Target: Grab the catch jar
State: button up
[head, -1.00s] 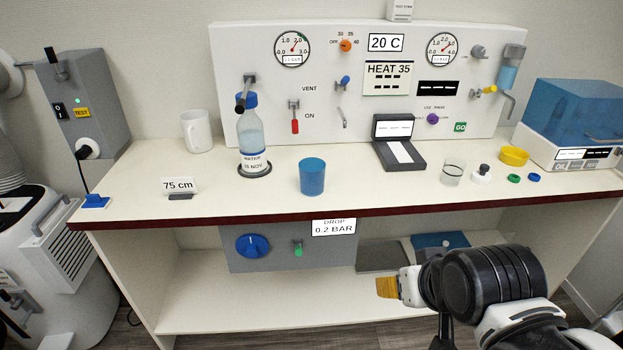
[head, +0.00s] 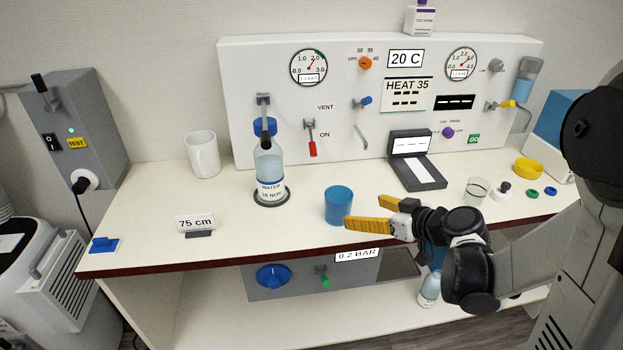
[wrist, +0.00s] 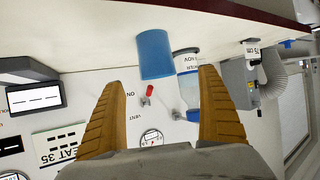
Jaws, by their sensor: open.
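No jar in view carries a readable "catch" label. A plain blue cylindrical jar (head: 338,205) stands upright on the counter near its front edge. A small clear jar (head: 476,190) stands farther right. My gripper (head: 361,211) is open and empty, just right of the blue jar, with its yellow fingers pointing left toward it. In the wrist view, which is upside down, the blue jar (wrist: 156,54) appears ahead, between the spread fingers (wrist: 161,78). I cannot tell whether a finger touches it.
A water bottle (head: 269,172) stands on a dark round base behind and left of the blue jar. A 75 cm sign (head: 196,223) and a white mug (head: 203,154) are farther left. A black open case (head: 417,172) lies behind my gripper.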

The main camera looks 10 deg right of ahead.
aim_at(330, 197)
jog(key=shift+t, duration=0.3)
jog(key=b+x, duration=0.1)
jog(key=x, duration=0.3)
jog(key=b+x, duration=0.1)
jog(key=x, duration=0.3)
jog(key=b+x, duration=0.1)
jog(key=x, duration=0.3)
jog(key=shift+w+d+r+b, duration=0.15)
jog(key=shift+d+b, duration=0.1)
jog(key=shift+b, duration=0.1)
jog(key=shift+r+n, duration=0.1)
jog(key=shift+n, duration=0.2)
jog(key=shift+c, duration=0.9)
jog(key=c, duration=1.2)
jog(key=shift+r, duration=0.1)
